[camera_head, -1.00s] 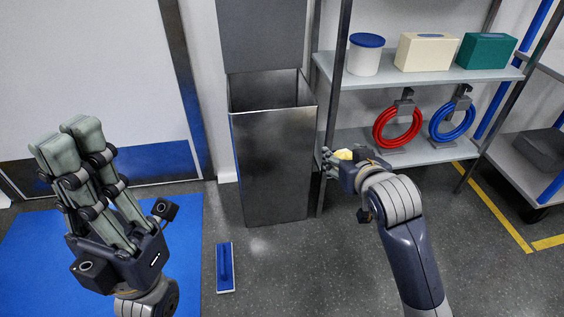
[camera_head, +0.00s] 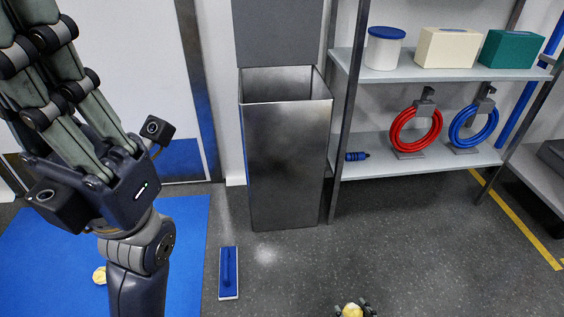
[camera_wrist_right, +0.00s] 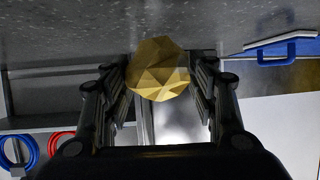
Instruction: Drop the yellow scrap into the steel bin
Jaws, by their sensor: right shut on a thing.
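The yellow scrap (camera_wrist_right: 158,70) is a faceted lump held between the fingers of my right gripper (camera_wrist_right: 160,80), which is shut on it. In the head view the scrap (camera_head: 352,310) and fingertips (camera_head: 354,309) show at the bottom edge, low in front of the bin. The steel bin (camera_head: 287,165) stands upright beside the shelf, its top open and a grey panel rising behind it. My left gripper (camera_head: 50,70) is raised at the upper left; its fingertips are cut off by the frame, so its opening is unclear.
Another small yellow lump (camera_head: 100,275) lies on the blue mat (camera_head: 185,240). A blue-handled float (camera_head: 228,272) lies on the floor before the bin. The shelf (camera_head: 440,76) right of the bin holds boxes, a tub and hose coils.

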